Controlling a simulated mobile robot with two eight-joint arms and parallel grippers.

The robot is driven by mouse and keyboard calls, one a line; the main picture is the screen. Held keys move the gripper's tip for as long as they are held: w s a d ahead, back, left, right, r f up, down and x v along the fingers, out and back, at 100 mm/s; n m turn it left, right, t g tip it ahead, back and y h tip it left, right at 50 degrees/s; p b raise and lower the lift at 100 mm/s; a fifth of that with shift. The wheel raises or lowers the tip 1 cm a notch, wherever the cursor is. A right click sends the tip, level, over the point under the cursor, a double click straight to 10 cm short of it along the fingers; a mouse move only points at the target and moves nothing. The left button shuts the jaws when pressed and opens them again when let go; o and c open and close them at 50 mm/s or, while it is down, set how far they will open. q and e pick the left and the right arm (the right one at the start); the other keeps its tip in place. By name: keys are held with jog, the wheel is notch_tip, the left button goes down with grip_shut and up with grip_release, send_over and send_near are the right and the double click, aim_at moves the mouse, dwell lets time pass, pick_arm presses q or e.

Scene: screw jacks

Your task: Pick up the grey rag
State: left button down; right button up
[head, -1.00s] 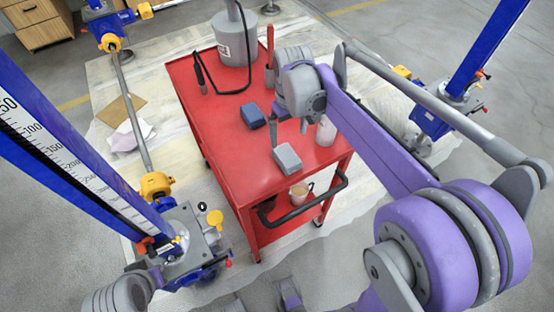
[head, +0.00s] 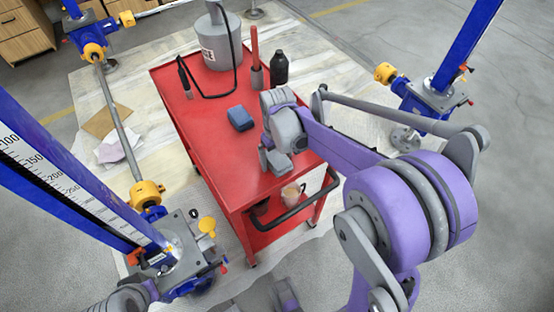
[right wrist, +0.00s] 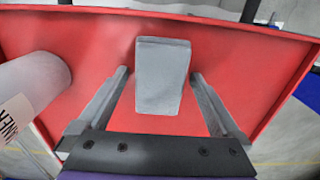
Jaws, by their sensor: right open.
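The grey rag (head: 280,163) is a folded, block-like pad near the front end of the red cart's top, partly hidden by my right arm in the head view. In the right wrist view the rag (right wrist: 162,75) lies on the red surface, framed between the two fingers. My right gripper (right wrist: 160,76) is open, with one finger on each side of the rag and a gap to each. Whether the fingertips are down at the rag's height I cannot tell. Part of my left arm shows at the bottom left of the head view; its fingers do not show.
The red cart (head: 205,140) also carries a blue pad (head: 240,117), a black bottle (head: 279,68), a red-handled tool (head: 254,55) and a grey canister (head: 219,45). Blue jacks stand on both sides.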

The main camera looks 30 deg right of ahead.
aim_at(277, 157)
jog(key=c, duration=1.4)
notch_tip(277, 157, up, 10)
jog(key=shift+r+p, duration=0.1)
jog(key=shift+p, duration=0.5)
